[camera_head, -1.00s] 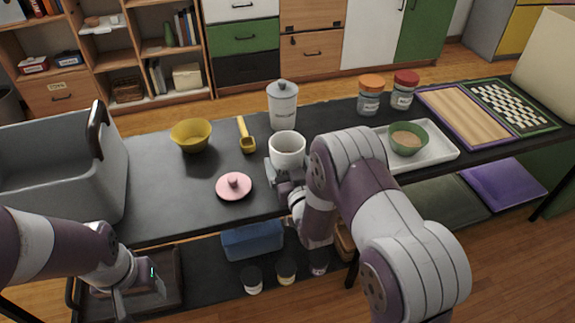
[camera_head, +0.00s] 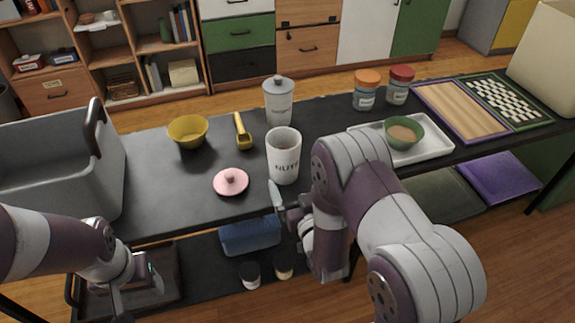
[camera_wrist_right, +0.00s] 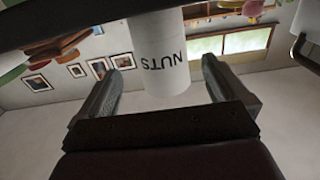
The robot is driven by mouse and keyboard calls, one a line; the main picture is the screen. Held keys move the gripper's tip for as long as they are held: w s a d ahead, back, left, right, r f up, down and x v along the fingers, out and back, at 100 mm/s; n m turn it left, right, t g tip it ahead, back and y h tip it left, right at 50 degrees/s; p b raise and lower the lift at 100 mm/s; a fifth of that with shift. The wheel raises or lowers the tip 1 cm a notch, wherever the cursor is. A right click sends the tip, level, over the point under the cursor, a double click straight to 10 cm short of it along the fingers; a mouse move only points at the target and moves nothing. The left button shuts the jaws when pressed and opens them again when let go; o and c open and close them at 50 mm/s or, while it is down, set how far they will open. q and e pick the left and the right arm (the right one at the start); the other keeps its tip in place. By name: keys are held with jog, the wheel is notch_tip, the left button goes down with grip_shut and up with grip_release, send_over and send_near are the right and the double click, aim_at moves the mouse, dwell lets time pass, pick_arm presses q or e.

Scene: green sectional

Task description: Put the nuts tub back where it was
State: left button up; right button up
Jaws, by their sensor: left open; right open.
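The nuts tub (camera_head: 284,158) is a white open-topped canister with "NUTS" on its front. It stands upright near the front edge of the black table, between the pink lid and my right arm. In the right wrist view the tub (camera_wrist_right: 162,60) shows upside down beyond the fingers, apart from them. My right gripper (camera_head: 281,200) is open just in front of the tub, and its fingers also show in the right wrist view (camera_wrist_right: 155,85). The pink lid (camera_head: 231,182) lies left of the tub. My left gripper (camera_head: 140,285) is low at the left, empty.
A lidded white canister (camera_head: 278,100) stands behind the tub. A yellow bowl (camera_head: 188,131) and yellow scoop (camera_head: 243,132) are to the left. A white tray (camera_head: 438,147) with a green bowl (camera_head: 404,134), two jars and boards lie right. A grey bin (camera_head: 65,180) fills the left end.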

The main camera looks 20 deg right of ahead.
jog(key=g, duration=0.1)
jog(key=f+g, duration=0.1)
jog(key=g, duration=0.3)
jog(key=shift+s+d+f, duration=0.25)
jog(key=shift+s+f, duration=0.05)
jog(key=shift+s, duration=0.05)
jog(key=s+d+r+g, duration=0.1)
jog(key=s+r+g, duration=0.2)
jog(key=s+g, duration=0.8)
jog(key=s, duration=0.5)
jog(key=shift+s+d+g+h, duration=0.2)
jog(key=shift+s+g+h, duration=0.1)
